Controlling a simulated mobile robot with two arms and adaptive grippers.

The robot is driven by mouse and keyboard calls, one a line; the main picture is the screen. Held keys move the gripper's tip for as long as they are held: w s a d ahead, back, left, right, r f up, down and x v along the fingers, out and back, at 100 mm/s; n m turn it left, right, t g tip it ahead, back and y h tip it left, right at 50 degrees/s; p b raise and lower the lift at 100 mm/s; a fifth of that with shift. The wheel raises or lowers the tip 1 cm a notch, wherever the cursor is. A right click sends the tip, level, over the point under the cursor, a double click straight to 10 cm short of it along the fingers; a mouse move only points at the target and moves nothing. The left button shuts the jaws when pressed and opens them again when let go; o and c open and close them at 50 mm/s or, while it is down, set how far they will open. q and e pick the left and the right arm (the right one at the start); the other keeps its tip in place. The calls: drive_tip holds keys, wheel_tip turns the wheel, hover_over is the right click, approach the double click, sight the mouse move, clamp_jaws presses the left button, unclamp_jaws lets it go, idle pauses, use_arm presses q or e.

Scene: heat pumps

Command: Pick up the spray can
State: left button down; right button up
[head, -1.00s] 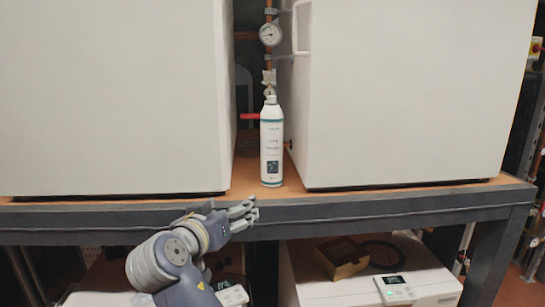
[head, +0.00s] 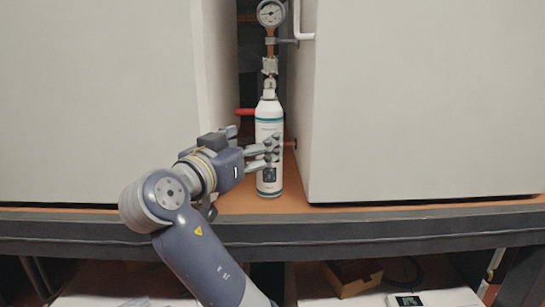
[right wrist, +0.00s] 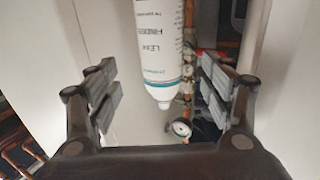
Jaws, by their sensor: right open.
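The spray can (head: 269,112), white with teal bands, stands upright on the wooden shelf in the gap between two large white units. My right gripper (head: 258,147) is open at the can's middle; one finger's pads cover part of its front. In the right wrist view the can (right wrist: 158,40) appears upside down, its top lying between the two spread fingers of the gripper (right wrist: 160,78). Both fingers look apart from the can there. My left gripper is not in view.
White units (head: 110,100) and (head: 420,100) wall in the gap on both sides. A pipe with a pressure gauge (head: 271,13) and a red handle (head: 245,111) are behind the can. The dark shelf edge (head: 400,230) runs along the front.

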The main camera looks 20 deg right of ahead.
sight(263, 131)
drive_tip(key=shift+r+p+x, duration=0.25)
drive_tip(key=shift+p+x, duration=0.15)
drive_tip(key=shift+x, duration=0.75)
drive_tip(key=shift+w+d+f, duration=0.1)
drive_tip(key=shift+w+d, duration=0.1)
drive_tip(key=shift+d, duration=0.05)
drive_tip(key=shift+w+d, duration=0.25)
drive_tip(key=p+x, duration=0.3)
drive_tip(key=x, duration=0.1)
drive_tip(key=shift+w+a+r, duration=0.1)
drive_tip(key=shift+w+r, duration=0.05)
drive_tip(key=shift+r, duration=0.1)
drive_tip(key=shift+w+d+f, duration=0.15)
drive_tip(key=shift+w+d, duration=0.15)
drive_tip(key=shift+d, duration=0.1)
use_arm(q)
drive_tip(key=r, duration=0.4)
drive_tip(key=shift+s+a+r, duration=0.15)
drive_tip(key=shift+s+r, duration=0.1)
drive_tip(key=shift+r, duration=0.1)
use_arm(e)
drive_tip(key=shift+a, duration=0.1)
drive_tip(key=c, duration=0.4)
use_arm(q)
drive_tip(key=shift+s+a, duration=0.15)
use_arm(e)
clamp_jaws()
